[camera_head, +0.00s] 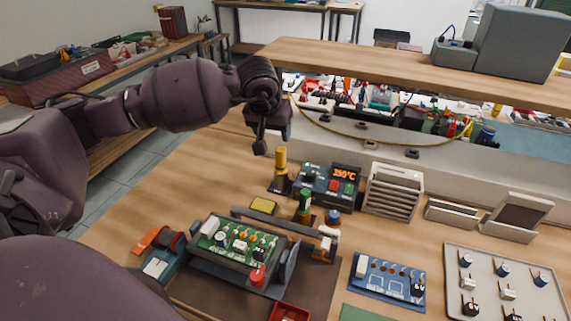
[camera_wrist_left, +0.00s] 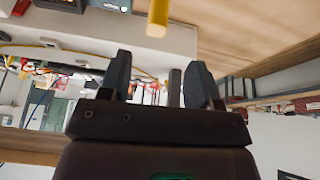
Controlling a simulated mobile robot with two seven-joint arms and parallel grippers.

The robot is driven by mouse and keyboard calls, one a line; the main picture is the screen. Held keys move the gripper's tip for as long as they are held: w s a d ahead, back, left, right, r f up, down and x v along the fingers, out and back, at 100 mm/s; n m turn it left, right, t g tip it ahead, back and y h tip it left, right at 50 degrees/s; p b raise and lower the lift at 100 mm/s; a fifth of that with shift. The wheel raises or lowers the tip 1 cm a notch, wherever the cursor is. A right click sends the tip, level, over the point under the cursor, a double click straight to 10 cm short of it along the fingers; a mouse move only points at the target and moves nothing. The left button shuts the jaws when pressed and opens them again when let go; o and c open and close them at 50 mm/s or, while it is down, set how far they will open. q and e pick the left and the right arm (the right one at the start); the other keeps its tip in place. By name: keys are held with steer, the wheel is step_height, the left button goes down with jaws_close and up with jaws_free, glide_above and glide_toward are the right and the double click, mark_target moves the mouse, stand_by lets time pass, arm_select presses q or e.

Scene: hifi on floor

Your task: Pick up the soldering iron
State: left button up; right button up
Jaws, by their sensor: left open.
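The soldering iron (camera_head: 281,160) shows as a yellow handle standing upright in a dark holder, left of the soldering station (camera_head: 327,185) with its orange lit display. Its lower end is hidden in the holder. My left gripper (camera_head: 272,140) is open and empty, pointing down just above and slightly left of the handle in the head view. In the left wrist view the yellow handle (camera_wrist_left: 158,14) is at the top edge, beyond the open fingers (camera_wrist_left: 161,75) and roughly in line with the gap between them. My right gripper is not in view.
A circuit board in a holder (camera_head: 238,243), a wire spool (camera_head: 172,240) and a green-handled tool (camera_head: 305,203) stand in front. A grey slotted rack (camera_head: 393,190) is right of the station. A raised shelf (camera_head: 400,70) runs behind. Bare wood lies left of the iron.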

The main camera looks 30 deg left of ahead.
mark_target(280, 150)
arm_select(q)
steer(key=shift+m, duration=0.4)
steer(key=shift+d+b+x, duration=0.15)
steer(key=shift+d+x, duration=0.05)
steer(key=shift+x, duration=2.55)
steer(key=shift+d+b+x, duration=0.15)
steer(key=shift+x, duration=2.6)
steer(key=c, duration=0.9)
